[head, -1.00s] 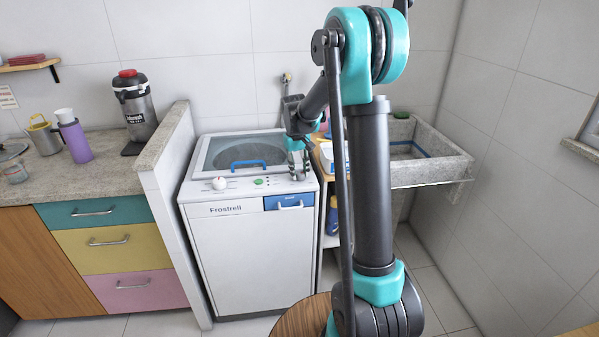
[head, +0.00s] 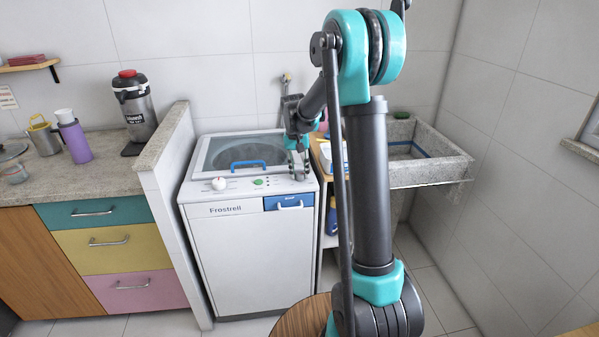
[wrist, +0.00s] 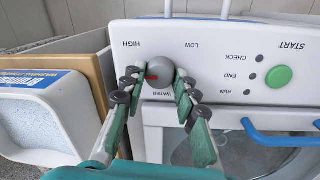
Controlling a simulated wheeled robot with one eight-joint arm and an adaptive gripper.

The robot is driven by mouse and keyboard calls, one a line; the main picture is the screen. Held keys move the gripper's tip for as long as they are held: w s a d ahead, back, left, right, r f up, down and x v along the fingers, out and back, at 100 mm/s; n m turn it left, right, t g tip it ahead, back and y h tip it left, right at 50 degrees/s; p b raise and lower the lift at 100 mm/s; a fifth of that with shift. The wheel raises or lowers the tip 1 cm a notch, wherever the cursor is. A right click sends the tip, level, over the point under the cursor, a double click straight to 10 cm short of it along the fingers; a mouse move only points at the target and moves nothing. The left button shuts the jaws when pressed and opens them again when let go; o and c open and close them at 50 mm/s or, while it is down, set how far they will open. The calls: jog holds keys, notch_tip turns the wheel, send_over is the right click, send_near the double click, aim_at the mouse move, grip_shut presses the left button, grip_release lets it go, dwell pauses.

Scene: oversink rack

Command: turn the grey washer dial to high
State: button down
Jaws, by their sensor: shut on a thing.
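The washer (head: 255,245) is white with a see-through lid, and its control panel shows in the wrist view (wrist: 225,60). The grey dial (wrist: 162,71) sits on that panel, with HIGH and LOW printed upside down near it and WATER beside it. Its red mark is on the picture's left side, towards the HIGH side rather than LOW. My gripper (wrist: 159,78) has one finger on each side of the dial and is shut on it. In the head view my gripper (head: 299,166) is over the panel's right end and hides the dial.
A white knob with a red mark (head: 219,183) and a green START button (wrist: 278,77) are on the same panel. A blue lid handle (wrist: 285,125) is close to my fingers. A tub of washing powder (wrist: 40,120) stands beside the washer. A stone sink (head: 435,165) is at the right.

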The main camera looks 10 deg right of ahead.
aim_at(297, 173)
jog(key=c, duration=1.2)
grip_release()
jog(key=shift+o, duration=0.2)
notch_tip(297, 173, up, 12)
jog(key=shift+a, duration=0.45)
